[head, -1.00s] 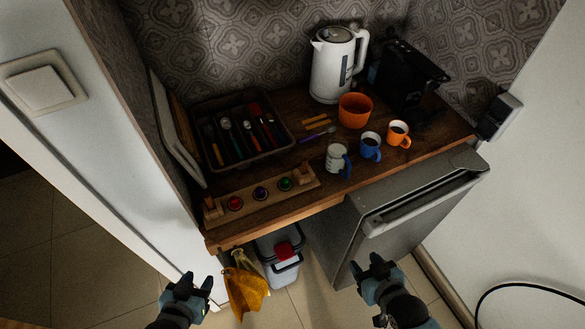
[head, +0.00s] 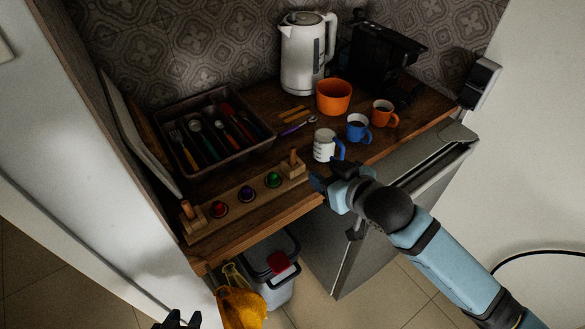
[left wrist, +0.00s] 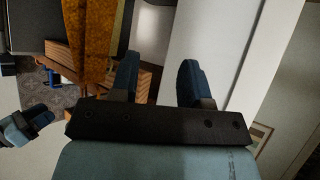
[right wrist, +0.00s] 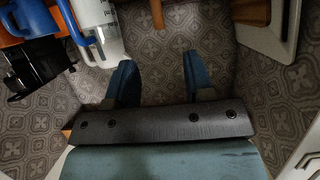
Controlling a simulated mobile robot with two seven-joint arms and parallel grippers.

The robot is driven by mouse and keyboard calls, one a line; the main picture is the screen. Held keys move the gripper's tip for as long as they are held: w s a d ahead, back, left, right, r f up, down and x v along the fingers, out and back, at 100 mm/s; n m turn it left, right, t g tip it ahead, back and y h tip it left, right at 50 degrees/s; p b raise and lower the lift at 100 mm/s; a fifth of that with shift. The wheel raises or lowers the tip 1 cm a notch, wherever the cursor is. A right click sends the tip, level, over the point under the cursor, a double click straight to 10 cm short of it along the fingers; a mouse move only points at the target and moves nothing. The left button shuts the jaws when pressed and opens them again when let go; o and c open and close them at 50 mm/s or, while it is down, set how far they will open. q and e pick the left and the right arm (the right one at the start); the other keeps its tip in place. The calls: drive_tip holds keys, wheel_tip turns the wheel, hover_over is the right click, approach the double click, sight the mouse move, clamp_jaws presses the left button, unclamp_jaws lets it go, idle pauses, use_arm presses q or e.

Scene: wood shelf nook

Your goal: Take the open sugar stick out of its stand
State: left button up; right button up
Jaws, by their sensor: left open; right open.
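A wooden board (head: 240,205) lies along the counter's front edge with red, purple and green capsules on it. A small wooden block with an orange-brown stick (head: 293,158) stands at its right end, and a similar block with a stick (head: 185,208) at its left end. I cannot tell which stick is open. My right gripper (head: 325,179) is open and empty, just right of the right-end block and apart from it. A light brown stick (right wrist: 157,14) shows at the top of the right wrist view, beyond the open fingers. My left gripper (head: 178,321) is open and low, away from the counter.
A white mug with blue handle (head: 324,145) stands close behind my right gripper. A blue mug (head: 358,128), orange mug (head: 382,113), orange bowl (head: 334,97) and kettle (head: 303,55) stand beyond. A cutlery tray (head: 212,130) is behind the board. A yellow cloth (head: 240,303) hangs below.

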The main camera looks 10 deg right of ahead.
sight(294, 153)
drive_tip(key=x, duration=0.8)
drive_tip(key=shift+w+a, duration=0.15)
drive_tip(key=shift+w, duration=0.05)
drive_tip(key=x, duration=0.5)
drive_tip(key=shift+w, duration=0.2)
drive_tip(key=shift+r, duration=0.1)
drive_tip(key=c, duration=0.7)
